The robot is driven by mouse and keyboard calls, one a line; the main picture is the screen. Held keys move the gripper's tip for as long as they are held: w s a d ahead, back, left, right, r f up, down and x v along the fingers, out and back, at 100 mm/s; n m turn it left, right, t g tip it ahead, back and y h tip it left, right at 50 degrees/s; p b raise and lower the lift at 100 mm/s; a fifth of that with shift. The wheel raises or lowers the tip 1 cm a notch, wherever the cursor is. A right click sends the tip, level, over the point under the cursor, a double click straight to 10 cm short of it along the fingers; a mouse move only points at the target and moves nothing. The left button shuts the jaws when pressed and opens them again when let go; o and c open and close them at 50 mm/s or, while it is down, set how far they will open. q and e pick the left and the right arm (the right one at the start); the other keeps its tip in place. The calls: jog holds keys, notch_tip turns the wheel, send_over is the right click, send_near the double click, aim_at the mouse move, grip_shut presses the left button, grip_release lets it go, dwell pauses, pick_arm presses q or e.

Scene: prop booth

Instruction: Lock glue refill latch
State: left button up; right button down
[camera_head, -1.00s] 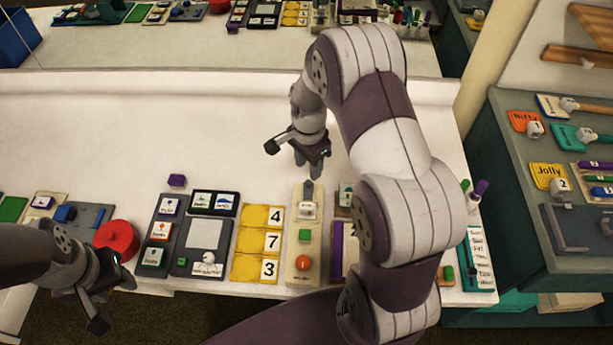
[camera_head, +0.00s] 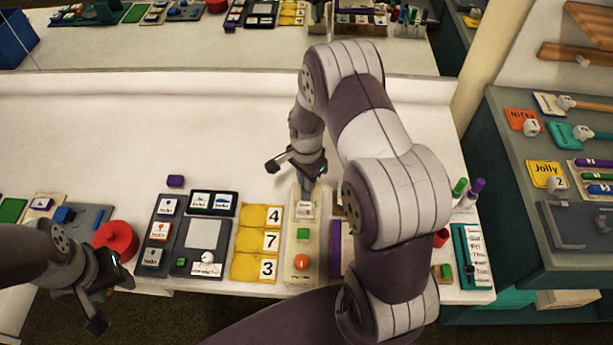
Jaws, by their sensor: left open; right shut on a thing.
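A narrow beige board (camera_head: 288,255) stands near the table's front edge. My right gripper points down and is shut on this latch piece. The label's writing is too small to read. My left gripper (camera_head: 112,300) is open and empty at the lower left, beside a red round object (camera_head: 117,238).
Yellow number cards (camera_head: 258,242) and dark panels (camera_head: 205,238) stand left of the board. My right arm hides part of the items to its right. Green and purple markers (camera_head: 469,190) stand at the right edge.

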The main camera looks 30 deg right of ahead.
jog(key=shift+s+a+r+p, duration=0.1)
jog(key=shift+s+a+p, duration=0.3)
jog(key=shift+s, duration=0.35)
jog(key=c, duration=1.1)
grip_release()
jog(key=shift+o, duration=0.2)
notch_tip(320, 180, up, 13)
jog(key=b, duration=0.1)
jog(key=shift+f, duration=0.2)
